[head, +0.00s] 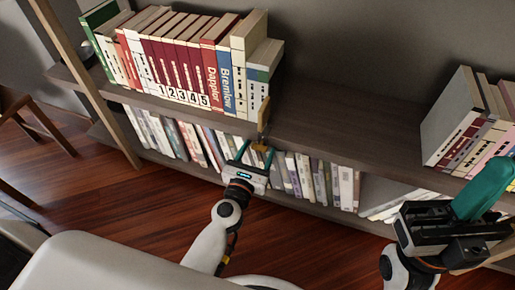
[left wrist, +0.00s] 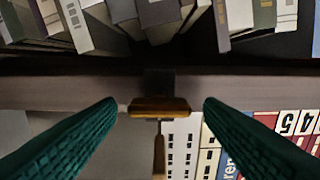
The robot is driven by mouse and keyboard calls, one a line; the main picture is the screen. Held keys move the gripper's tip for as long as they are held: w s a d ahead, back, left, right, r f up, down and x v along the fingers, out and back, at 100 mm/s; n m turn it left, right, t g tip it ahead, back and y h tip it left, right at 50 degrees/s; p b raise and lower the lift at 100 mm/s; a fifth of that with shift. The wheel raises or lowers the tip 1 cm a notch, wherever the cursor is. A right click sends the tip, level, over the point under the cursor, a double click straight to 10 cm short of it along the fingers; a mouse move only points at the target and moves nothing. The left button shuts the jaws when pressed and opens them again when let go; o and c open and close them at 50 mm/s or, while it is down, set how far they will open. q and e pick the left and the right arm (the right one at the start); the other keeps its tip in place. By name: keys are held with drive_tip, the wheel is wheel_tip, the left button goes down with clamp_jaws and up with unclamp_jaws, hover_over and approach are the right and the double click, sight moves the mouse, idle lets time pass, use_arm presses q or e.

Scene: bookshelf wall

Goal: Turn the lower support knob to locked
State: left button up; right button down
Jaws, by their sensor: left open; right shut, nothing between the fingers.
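A brass-coloured knob (left wrist: 160,105) with a flat crossbar sits on the front edge of the shelf. In the head view the knob (head: 261,147) is small and partly hidden by my left gripper. A brass upright piece (head: 263,115) rises just above it; its thin edge shows below the knob in the left wrist view (left wrist: 159,150). My left gripper (head: 255,152) is open in front of the knob. Its teal fingers (left wrist: 159,104) stand on both sides of the crossbar, with a gap on each side. My right gripper (head: 503,172) is shut and empty at the far right.
Numbered red volumes and other books (head: 175,60) stand on the upper shelf (head: 330,135), left of the upright piece. More books (head: 300,175) fill the lower shelf. Books (head: 465,130) stand at the right, near my right gripper. The upper shelf between is clear.

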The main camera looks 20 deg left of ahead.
use_arm(q)
drive_tip(key=shift+w, duration=0.3)
drive_tip(key=c, duration=1)
